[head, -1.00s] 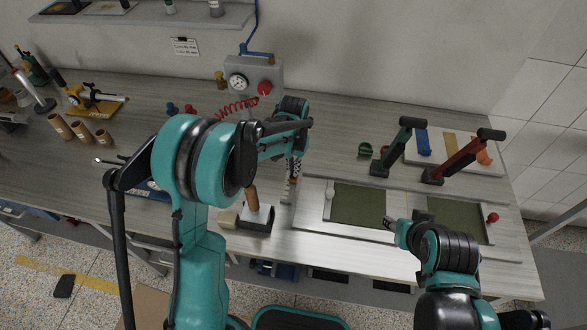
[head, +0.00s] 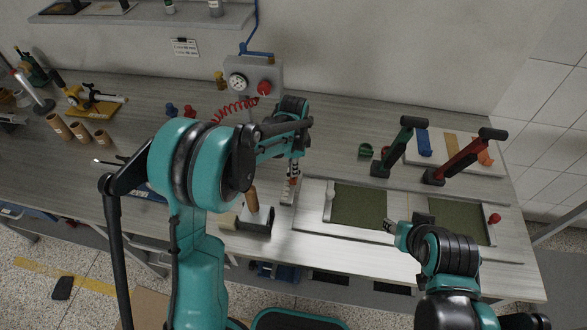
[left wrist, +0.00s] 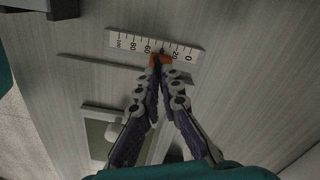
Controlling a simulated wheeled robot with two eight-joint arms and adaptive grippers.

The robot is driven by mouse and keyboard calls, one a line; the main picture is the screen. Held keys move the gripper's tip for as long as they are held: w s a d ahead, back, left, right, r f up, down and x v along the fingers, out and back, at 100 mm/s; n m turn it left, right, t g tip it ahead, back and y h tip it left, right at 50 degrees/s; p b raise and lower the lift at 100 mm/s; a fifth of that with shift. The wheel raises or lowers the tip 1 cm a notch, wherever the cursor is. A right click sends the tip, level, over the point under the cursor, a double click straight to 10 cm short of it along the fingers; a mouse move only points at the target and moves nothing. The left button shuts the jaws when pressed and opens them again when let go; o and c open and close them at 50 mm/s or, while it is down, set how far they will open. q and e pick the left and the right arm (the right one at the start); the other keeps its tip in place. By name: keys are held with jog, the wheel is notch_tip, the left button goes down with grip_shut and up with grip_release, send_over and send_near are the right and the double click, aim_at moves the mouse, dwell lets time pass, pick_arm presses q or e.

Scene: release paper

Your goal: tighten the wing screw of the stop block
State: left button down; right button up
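The stop block (left wrist: 162,57) is a small orange-red piece on a white ruler (left wrist: 118,40) in the left wrist view. In the head view, the block shows as a small red-orange spot below my left gripper (head: 294,171), on the pale ruler strip. In the left wrist view, the fingers of my left gripper (left wrist: 162,68) come together at the block, around a small dark part that looks like its wing screw; the fingertips largely hide it. My right gripper (head: 391,226) is over the front of the board, apart from the block; its fingers are too small to read.
A brush-like tool with a brown handle (head: 252,201) stands left of the ruler. Framed green panels (head: 360,205) lie to the right, with green (head: 398,146) and red (head: 463,159) levers behind. A gauge box (head: 262,78) stands at the back.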

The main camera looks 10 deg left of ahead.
pick_arm(q)
jog(key=shift+m, duration=0.5)
jog(key=c, duration=1.7)
grip_release()
notch_tip(320, 180, up, 12)
